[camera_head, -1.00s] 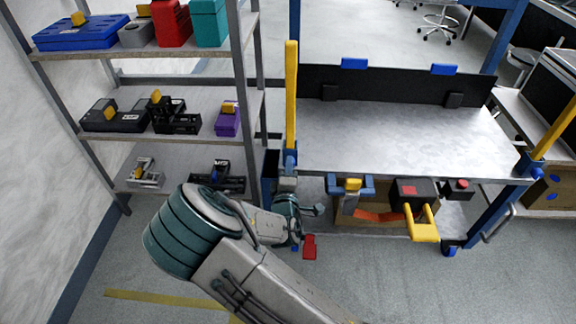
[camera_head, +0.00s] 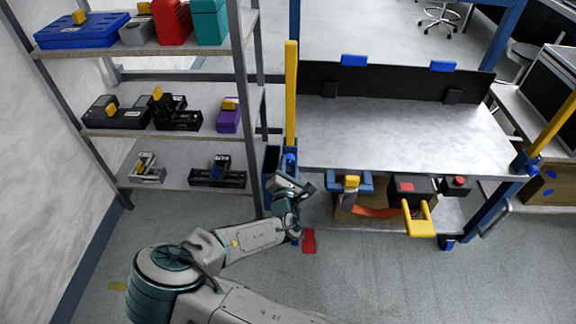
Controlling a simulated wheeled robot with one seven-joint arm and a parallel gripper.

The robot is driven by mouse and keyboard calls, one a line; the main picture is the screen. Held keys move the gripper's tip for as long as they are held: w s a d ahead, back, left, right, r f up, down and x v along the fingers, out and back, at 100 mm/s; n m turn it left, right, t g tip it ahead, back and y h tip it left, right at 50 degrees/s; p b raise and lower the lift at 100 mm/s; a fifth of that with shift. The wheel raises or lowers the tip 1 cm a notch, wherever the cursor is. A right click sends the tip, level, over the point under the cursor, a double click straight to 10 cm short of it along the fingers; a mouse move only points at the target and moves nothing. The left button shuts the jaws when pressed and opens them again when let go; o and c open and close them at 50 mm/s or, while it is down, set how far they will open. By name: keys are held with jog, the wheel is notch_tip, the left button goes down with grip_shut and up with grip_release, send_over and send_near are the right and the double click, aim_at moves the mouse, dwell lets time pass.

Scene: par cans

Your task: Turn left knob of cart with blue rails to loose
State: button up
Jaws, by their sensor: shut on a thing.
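The cart with blue rails (camera_head: 400,135) has a grey metal top, blue posts and yellow upright bars. The left knob (camera_head: 290,160) is a blue part at the foot of the left yellow bar, at the cart's front left corner. My gripper (camera_head: 293,181) is right at this corner, just below the visible blue of the knob. It is shut on the left knob, though its fingertips are small and partly hidden by my wrist. The knob's turned position cannot be read from here. A matching blue knob (camera_head: 527,163) sits at the right yellow bar.
A shelf rack (camera_head: 180,135) with boxes and tools stands close to the left of my gripper. A red piece (camera_head: 309,241) is below my wrist. Open floor (camera_head: 430,285) lies in front.

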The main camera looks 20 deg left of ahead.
jog(key=shift+n, duration=1.6)
jog(key=o, duration=1)
